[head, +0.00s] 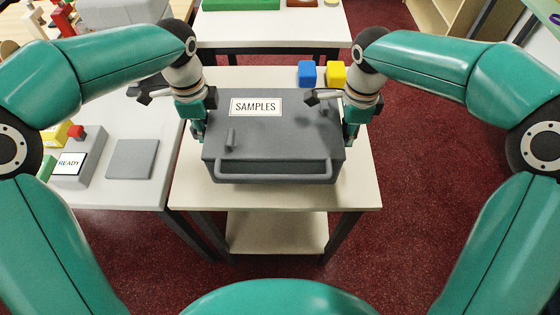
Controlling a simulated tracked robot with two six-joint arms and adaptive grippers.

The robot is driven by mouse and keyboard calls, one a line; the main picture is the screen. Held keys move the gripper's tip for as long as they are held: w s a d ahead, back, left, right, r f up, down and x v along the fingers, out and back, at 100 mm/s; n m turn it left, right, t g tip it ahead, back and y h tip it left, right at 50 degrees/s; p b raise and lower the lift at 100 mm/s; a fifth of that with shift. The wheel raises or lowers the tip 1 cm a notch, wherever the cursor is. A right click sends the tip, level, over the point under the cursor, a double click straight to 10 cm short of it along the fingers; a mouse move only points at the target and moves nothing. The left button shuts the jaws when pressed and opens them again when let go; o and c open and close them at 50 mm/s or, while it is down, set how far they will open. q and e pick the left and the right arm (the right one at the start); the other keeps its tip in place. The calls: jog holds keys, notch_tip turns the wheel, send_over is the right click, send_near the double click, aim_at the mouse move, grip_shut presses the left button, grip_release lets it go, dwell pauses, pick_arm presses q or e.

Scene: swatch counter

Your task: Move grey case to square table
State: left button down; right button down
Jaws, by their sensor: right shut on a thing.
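The grey case (262,150) has a "SAMPLES" label on its lid, a small latch and a front handle bar. It is upright over the light-topped table (360,190) in the middle, which looks roughly square and has a lower shelf. I cannot tell whether the case rests on the top or hangs just above it. My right gripper (350,132) is shut on the right side of the case. My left gripper (199,130) is at the left side of the case; its fingertips are partly hidden, so I cannot tell whether it grips.
A blue cube (307,73) and a yellow cube (336,74) are behind the case. A white counter (125,195) at left bears a grey pad (132,158), a "READY" block (71,166) and small colored blocks. Another table (272,30) stands behind.

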dwell(0.4)
